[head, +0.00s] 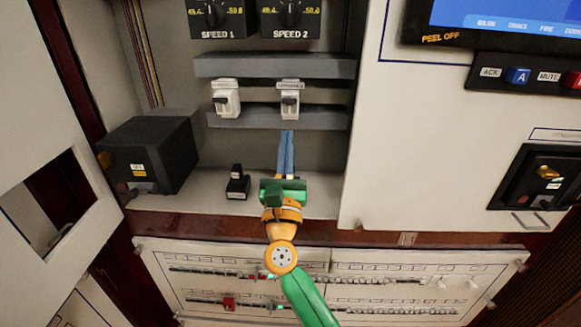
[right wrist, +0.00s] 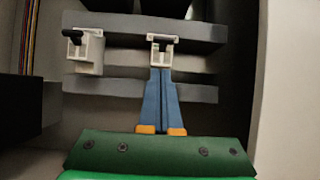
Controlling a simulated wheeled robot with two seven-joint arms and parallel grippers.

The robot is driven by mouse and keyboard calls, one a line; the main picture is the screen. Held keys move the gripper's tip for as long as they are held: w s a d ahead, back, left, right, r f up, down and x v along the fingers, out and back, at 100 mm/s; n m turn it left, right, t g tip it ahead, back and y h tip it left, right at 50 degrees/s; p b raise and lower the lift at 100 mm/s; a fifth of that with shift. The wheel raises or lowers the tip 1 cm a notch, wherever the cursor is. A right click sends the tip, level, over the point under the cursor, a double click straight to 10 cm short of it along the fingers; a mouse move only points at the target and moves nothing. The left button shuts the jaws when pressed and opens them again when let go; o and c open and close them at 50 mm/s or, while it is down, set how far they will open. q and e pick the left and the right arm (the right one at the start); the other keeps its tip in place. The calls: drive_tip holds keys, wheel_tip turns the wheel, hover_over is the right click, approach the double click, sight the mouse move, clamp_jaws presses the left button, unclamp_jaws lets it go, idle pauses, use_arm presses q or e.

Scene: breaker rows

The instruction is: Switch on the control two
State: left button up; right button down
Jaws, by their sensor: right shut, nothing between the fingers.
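Two white breakers sit side by side between grey rails. The left breaker (head: 226,99) also shows in the right wrist view (right wrist: 86,52), its dark lever sticking out. The right breaker (head: 290,100), under the SPEED 2 knob, has a dark lever across its middle; it also shows in the right wrist view (right wrist: 161,44). The small labels are too blurred to read surely. My right gripper (head: 287,133) is shut and empty, its blue fingers pointing up at the right breaker. In the right wrist view its fingertips (right wrist: 161,70) overlap that breaker's lower edge; contact cannot be told. My left gripper is out of view.
The SPEED 1 (head: 215,14) and SPEED 2 (head: 291,14) knobs are above. A black box (head: 150,155) and a small black switch (head: 237,184) stand on the shelf at left. A white cabinet wall (head: 365,170) borders the recess on the right.

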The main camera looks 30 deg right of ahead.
use_arm(q)
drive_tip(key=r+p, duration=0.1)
drive_tip(key=p, duration=0.1)
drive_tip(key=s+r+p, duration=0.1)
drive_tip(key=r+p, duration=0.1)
drive_tip(key=p, duration=0.1)
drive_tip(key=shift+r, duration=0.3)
use_arm(e)
drive_tip(key=s+a+r, duration=0.3)
drive_tip(key=s+a, duration=0.2)
drive_tip(key=s, duration=0.4)
drive_tip(key=shift+s+r, duration=0.25)
drive_tip(key=shift+s, duration=0.05)
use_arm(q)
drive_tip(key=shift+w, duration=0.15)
use_arm(e)
drive_tip(key=shift+w+f, duration=0.1)
drive_tip(key=shift+w, duration=0.1)
